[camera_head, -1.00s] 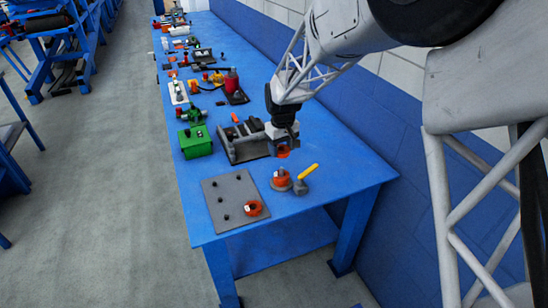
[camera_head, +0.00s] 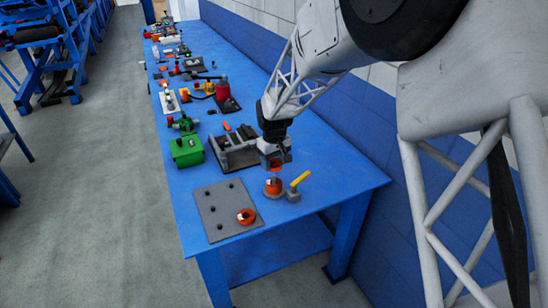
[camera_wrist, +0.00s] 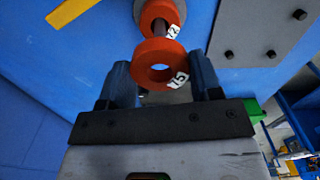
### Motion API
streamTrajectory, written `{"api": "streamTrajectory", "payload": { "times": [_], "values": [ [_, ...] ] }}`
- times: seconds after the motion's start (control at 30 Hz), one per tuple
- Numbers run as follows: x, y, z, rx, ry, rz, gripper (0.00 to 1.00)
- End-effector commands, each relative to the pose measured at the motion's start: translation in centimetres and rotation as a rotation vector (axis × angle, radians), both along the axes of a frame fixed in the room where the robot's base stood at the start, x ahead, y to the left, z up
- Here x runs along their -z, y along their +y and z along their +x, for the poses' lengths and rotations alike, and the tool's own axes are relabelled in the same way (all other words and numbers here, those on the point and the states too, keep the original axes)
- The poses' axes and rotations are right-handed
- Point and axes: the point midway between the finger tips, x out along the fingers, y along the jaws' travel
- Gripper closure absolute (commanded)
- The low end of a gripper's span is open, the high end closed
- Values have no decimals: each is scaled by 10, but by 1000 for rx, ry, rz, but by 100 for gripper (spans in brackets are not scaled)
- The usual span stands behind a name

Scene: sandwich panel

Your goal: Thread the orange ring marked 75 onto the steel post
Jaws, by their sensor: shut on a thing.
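My gripper (camera_wrist: 162,88) is shut on the orange ring marked 75 (camera_wrist: 146,54), gripping it from both sides. In the head view my gripper (camera_head: 274,157) holds this ring (camera_head: 276,164) above the steel post's stand. The post (camera_wrist: 161,27) shows in the wrist view as a dark upright just beyond the held ring. A second orange ring, marked 72 (camera_wrist: 157,12), sits around the post on its round grey base. In the head view that ring (camera_head: 272,185) is just below the gripper.
A yellow-handled tool (camera_head: 300,179) stands just right of the post. A grey plate (camera_head: 221,222) with dark pegs and another orange ring (camera_head: 246,217) lies at the front. A dark tray (camera_head: 236,160) and a green box (camera_head: 187,150) lie behind on the blue table (camera_head: 325,185).

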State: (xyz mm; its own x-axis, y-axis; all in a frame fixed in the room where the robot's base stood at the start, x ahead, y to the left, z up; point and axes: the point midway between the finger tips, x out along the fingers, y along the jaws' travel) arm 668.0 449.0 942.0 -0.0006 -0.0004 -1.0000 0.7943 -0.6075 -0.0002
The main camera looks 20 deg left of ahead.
Motion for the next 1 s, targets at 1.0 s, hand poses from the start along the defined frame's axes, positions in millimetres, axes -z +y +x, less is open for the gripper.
{"api": "streamTrajectory", "payload": {
  "times": [1.0],
  "values": [
    [24, 0, 0, 0, -1, 1, 65]
  ]
}}
